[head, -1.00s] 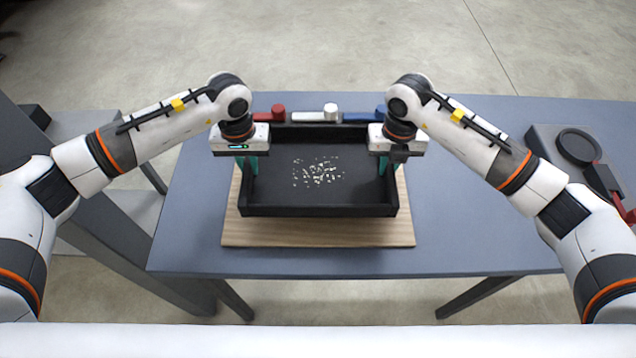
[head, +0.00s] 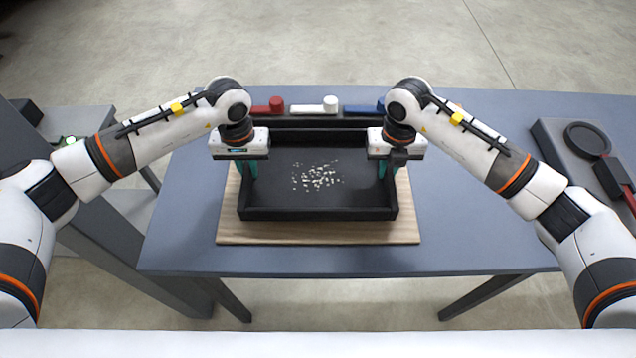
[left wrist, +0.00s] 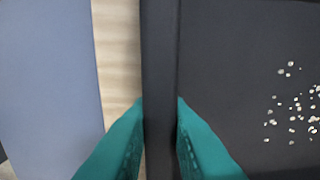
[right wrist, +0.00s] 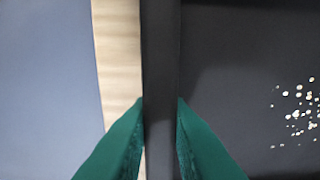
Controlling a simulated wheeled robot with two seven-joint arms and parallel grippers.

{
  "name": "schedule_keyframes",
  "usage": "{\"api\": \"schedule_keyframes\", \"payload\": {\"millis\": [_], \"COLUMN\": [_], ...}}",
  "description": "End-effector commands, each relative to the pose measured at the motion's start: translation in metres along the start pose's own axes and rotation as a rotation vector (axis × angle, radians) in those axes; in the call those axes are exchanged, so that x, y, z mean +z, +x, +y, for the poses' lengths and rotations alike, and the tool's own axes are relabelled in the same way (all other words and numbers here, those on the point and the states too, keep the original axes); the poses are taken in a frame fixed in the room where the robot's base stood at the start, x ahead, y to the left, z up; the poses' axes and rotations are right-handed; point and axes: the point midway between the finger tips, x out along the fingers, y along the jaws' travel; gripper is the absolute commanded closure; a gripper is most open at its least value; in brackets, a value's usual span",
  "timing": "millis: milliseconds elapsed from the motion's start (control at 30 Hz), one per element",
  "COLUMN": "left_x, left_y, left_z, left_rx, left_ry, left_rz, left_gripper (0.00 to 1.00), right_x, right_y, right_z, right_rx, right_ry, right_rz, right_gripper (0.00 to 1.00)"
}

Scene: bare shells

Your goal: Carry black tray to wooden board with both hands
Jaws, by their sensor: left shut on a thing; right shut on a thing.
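The black tray (head: 318,213) is over the wooden board (head: 318,234), with small pale pieces (head: 318,177) scattered on its floor. The board's light wood shows in front of the tray and along both sides. I cannot tell whether the tray touches the board or hangs just above it. My left gripper (head: 247,170) is shut on the tray's left wall; the left wrist view shows the wall (left wrist: 160,70) between green fingers. My right gripper (head: 389,170) is shut on the right wall, which also shows between the fingers in the right wrist view (right wrist: 160,70).
The blue-grey table (head: 480,200) is clear to the right of the board. Behind the tray lie red (head: 268,108), white (head: 315,109) and blue (head: 362,109) pieces. A grey unit with a dark ring (head: 587,140) sits at the right. A grey side table (head: 85,122) stands at the left.

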Motion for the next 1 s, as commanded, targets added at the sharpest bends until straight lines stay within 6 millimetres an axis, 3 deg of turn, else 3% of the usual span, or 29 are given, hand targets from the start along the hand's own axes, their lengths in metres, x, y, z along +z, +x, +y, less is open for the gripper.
{"api": "schedule_keyframes", "payload": {"millis": [167, 200, 300, 667, 767, 1000], "left_x": [0.001, 0.000, 0.000, 0.001, 0.001, 0.001], "left_y": [0.014, 0.011, 0.011, 0.005, -0.008, -0.059], "left_z": [0.001, 0.002, 0.001, 0.000, 0.000, 0.001], "left_rx": [0.002, 0.003, 0.002, 0.000, 0.000, 0.000], "left_ry": [-0.002, -0.002, -0.002, 0.000, 0.000, -0.001], "left_rz": [-0.002, 0.000, 0.000, -0.001, -0.003, -0.005], "left_gripper": [1.00, 0.77, 0.62, 0.62, 0.62, 0.62], "right_x": [-0.001, 0.000, 0.000, 0.000, 0.000, 0.000], "right_y": [0.014, 0.011, 0.010, 0.010, 0.010, 0.010], "right_z": [0.001, 0.001, 0.001, 0.000, 0.000, 0.000], "right_rx": [0.002, 0.003, 0.002, 0.001, 0.000, 0.000], "right_ry": [0.002, 0.002, 0.002, 0.000, 0.000, 0.000], "right_rz": [0.002, 0.000, 0.000, 0.000, 0.000, 0.000], "right_gripper": [1.00, 0.77, 0.62, 0.62, 0.62, 0.62]}}
